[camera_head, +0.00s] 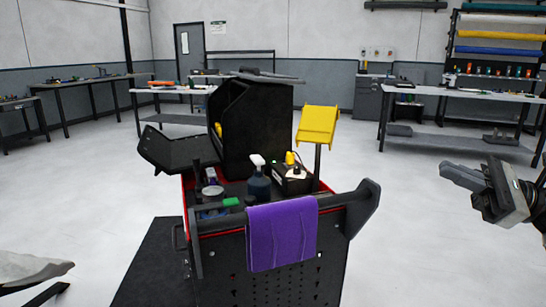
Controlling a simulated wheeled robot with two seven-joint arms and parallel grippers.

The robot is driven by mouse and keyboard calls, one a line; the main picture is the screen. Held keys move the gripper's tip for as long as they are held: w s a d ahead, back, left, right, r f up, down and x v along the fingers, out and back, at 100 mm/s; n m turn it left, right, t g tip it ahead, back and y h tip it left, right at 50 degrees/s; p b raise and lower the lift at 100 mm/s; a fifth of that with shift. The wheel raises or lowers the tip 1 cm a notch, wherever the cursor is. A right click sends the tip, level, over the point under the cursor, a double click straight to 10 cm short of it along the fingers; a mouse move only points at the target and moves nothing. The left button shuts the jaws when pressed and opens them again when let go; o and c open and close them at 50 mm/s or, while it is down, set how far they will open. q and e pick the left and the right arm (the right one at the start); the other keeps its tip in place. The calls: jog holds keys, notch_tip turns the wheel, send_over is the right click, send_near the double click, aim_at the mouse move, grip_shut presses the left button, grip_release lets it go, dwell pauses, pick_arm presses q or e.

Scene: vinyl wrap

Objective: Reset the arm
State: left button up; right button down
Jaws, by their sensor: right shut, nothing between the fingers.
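My right gripper (462,180) shows at the right side of the head view. Its fingers point left, are shut and hold nothing. It is apart from the cart, over open floor. My left gripper is not visible. A pale grey shape (32,268) at the lower left edge is cut off, and I cannot tell what it is.
A black tool cart (270,285) stands in the middle, with a purple cloth (281,234) over its handle, a spray bottle (259,180) and a yellow holder (318,125). A workbench (460,95) is at the back right. Floor right of the cart is clear.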

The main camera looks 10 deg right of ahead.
jog(key=a+f+m+t+h+p, duration=0.2)
jog(key=a+f+m+t+h, duration=0.3)
jog(key=m, duration=0.7)
jog(key=a+f+m+t+h+p, duration=0.15)
jog(key=f+m+t+h, duration=0.35)
jog(key=m, duration=0.6)
jog(key=a+f+m+t+h+p, duration=0.1)
jog(key=a+f+m+t+h, duration=0.2)
jog(key=f+m, duration=0.65)
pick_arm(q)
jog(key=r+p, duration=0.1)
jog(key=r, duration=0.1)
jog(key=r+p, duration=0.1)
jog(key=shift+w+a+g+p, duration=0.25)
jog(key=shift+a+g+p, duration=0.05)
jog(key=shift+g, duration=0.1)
pick_arm(e)
jog(key=s+a+f+m+g+h, duration=0.1)
jog(key=s+a+f+m+g, duration=0.4)
jog(key=m, duration=0.5)
jog(key=s+a+f+m+g+h, duration=0.2)
jog(key=s+a+f+m+g, duration=0.3)
jog(key=s+a+f+m, duration=0.2)
jog(key=s+a+m, duration=0.2)
jog(key=s, duration=0.1)
jog(key=shift+s+m+g, duration=0.35)
jog(key=shift+s+g, duration=0.05)
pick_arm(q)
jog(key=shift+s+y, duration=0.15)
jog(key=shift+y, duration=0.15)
